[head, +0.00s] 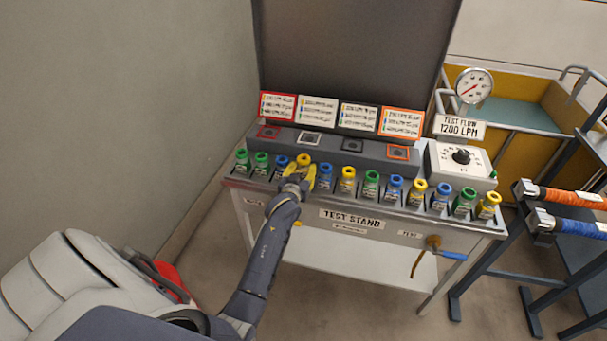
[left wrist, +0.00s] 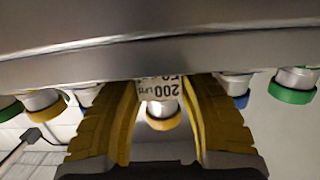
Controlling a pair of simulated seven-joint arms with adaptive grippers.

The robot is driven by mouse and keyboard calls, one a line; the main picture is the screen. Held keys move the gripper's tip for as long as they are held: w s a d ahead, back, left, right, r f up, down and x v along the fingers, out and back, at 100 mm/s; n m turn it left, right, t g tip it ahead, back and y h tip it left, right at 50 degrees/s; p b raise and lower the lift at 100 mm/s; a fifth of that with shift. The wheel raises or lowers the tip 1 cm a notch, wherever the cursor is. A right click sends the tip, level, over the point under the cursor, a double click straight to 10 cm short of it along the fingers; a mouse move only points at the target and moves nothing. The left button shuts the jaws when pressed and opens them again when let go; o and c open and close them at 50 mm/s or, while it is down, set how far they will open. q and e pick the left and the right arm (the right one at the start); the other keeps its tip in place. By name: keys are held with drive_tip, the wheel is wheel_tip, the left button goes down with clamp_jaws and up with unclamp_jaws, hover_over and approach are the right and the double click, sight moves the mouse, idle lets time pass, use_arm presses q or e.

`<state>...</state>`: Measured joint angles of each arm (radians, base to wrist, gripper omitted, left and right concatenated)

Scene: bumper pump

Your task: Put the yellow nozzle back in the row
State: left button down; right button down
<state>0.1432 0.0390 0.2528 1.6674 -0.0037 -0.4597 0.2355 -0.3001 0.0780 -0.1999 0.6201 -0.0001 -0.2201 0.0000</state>
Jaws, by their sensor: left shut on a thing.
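A row of nozzles with green, blue and yellow rings stands along the front of the test stand (head: 400,229). The yellow nozzle (head: 304,160) is in the left part of the row, between blue-ringed ones. My left gripper (head: 299,174) is at it, with its yellow fingers on either side. In the left wrist view my left gripper (left wrist: 165,125) is shut on the yellow nozzle (left wrist: 160,122), whose label reads 200. The nozzle's lower end and its seat are hidden in the head view. My right gripper is not in view.
Neighbouring blue nozzles (head: 325,176) and (head: 281,165) stand close on both sides. A gauge (head: 474,85), a dial box (head: 461,160) and a crank handle (head: 452,255) are to the right.

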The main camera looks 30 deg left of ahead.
use_arm(q)
drive_tip(key=shift+f, duration=0.95)
drive_tip(key=c, duration=0.9)
unclamp_jaws()
drive_tip(key=shift+f, duration=0.15)
